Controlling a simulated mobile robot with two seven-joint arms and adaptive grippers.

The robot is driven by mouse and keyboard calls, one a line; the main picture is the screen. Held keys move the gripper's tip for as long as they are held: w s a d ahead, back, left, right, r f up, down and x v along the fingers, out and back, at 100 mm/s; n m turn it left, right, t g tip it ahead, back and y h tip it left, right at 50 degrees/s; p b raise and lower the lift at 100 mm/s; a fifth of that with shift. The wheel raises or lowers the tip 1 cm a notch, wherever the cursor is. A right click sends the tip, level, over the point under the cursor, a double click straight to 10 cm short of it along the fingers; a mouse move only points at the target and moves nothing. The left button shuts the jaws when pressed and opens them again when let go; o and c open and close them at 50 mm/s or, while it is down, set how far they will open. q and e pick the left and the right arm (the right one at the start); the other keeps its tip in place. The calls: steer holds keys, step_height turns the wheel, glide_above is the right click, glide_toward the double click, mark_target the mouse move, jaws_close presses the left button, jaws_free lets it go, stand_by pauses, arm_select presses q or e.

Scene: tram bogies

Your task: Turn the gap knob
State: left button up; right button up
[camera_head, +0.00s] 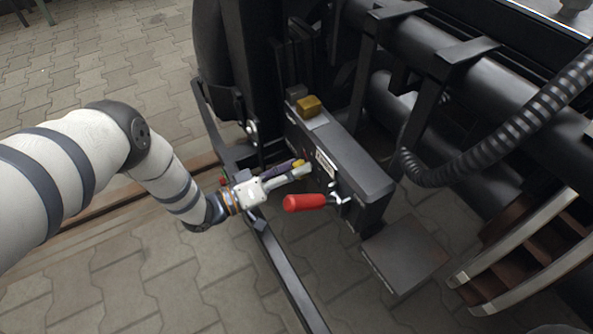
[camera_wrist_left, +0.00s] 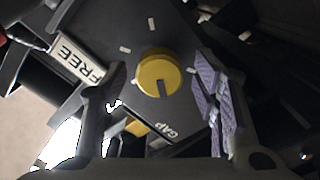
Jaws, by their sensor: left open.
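The gap knob (camera_wrist_left: 158,73) is a round yellow knob with a dark slot, on a dark panel with white tick marks and a "GAP" label (camera_wrist_left: 167,130). My left gripper (camera_wrist_left: 165,88) is open, with its two fingers on either side of the knob in the left wrist view; I cannot tell whether they touch it. In the head view my left gripper (camera_head: 302,168) is at the side of the dark box (camera_head: 345,165); a small bit of yellow shows beside its fingers. My right gripper is not in view.
A red-handled lever (camera_head: 304,202) sticks out just below my left gripper. A yellow block (camera_head: 308,105) sits on the box top. A "FREE" label (camera_wrist_left: 78,60) is beside the panel. A corrugated hose (camera_head: 500,130) and dark bars are at right.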

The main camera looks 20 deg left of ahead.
arm_select(q)
steer(key=shift+w+d, duration=0.2)
steer(key=shift+w, duration=0.05)
steer(key=c, duration=1.2)
steer(key=shift+o, duration=0.2)
steer(key=shift+m, duration=0.4)
steer(key=m+p, duration=0.1)
steer(key=m, duration=0.4)
steer(key=shift+s+r, duration=0.1)
steer(key=m+p, duration=0.1)
steer(key=m, duration=0.4)
steer(key=shift+m, duration=0.4)
steer(key=o, duration=1.2)
steer(key=shift+c, duration=0.2)
